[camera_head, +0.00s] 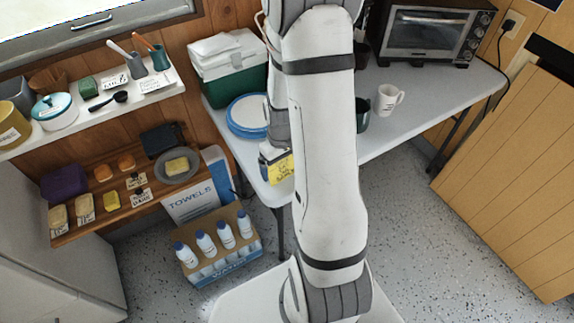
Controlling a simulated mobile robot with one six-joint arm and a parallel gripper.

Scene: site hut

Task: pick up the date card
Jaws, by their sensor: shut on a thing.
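My gripper (273,154) is at the left edge of the grey table, partly hidden behind my arm. It is shut on a yellow card (281,169) with dark marks, which looks like the date card. The marks are too small to read. The card's right side is hidden by my arm. I cannot tell whether the card touches the table top or is held just above it.
A white mug (388,99) and a toaster oven (432,34) are on the table's right. A box of bottles (218,247) stands on the floor. Loaded shelves are at left.

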